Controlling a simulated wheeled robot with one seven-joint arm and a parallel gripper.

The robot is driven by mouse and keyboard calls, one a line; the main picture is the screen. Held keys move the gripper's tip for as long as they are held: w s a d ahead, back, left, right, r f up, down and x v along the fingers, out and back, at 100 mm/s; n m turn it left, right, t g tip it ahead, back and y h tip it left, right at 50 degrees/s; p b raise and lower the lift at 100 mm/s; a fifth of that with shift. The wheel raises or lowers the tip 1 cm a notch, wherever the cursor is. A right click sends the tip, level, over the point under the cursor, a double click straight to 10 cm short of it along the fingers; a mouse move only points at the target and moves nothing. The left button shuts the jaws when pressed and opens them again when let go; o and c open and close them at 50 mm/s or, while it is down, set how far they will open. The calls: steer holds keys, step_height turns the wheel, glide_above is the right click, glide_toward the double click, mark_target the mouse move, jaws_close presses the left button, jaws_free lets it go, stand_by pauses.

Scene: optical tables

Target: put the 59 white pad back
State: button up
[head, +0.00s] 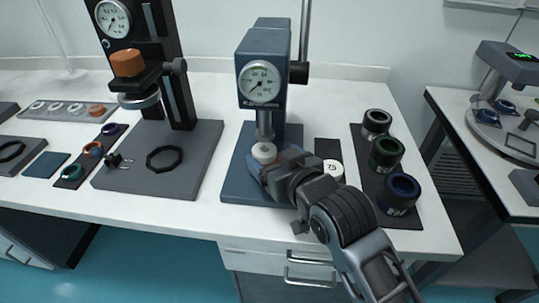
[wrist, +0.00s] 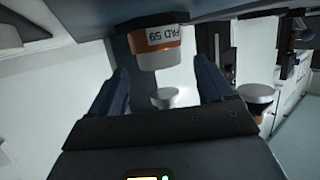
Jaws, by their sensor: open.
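The 59 white pad (wrist: 158,47) shows in the wrist view, marked PAD 59, with an orange band. It is at the top, between and beyond my finger tips. In the head view a white pad (head: 264,151) sits at the lower end of the blue press's ram (head: 264,125); the label cannot be read there. My gripper (wrist: 160,75) is open, with a finger to each side and no visible contact with the pad. A small pale round piece (wrist: 165,97) shows below the pad. In the head view my gripper (head: 261,168) reaches in at the press base, its fingers partly hidden.
A white pad marked 75 (head: 333,168) sits on a dark strip (head: 327,148) right of the press. Several dark ringed cylinders stand on a dark mat (head: 366,160) further right. A black gauge stand (head: 175,70) is at left, with small rings beyond it.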

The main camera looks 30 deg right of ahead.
steer(key=v, duration=0.6)
steer(key=shift+d+b, duration=0.3)
steer(key=s+f, duration=0.1)
steer(key=s, duration=0.1)
steer(key=s+f, duration=0.1)
steer(key=s, duration=0.1)
steer(key=s+f, duration=0.1)
steer(key=s, duration=0.1)
steer(key=shift+s+a+f, duration=0.3)
steer(key=shift+s+f, duration=0.05)
steer(key=shift+f, duration=0.05)
steer(key=s, duration=2.4)
steer(key=shift+s+a+r+y, duration=0.2)
steer(key=shift+s+r+y, duration=0.15)
steer(key=shift+r, duration=0.1)
steer(key=shift+o, duration=0.6)
steer(key=shift+s+r, duration=0.2)
steer(key=shift+s, duration=0.05)
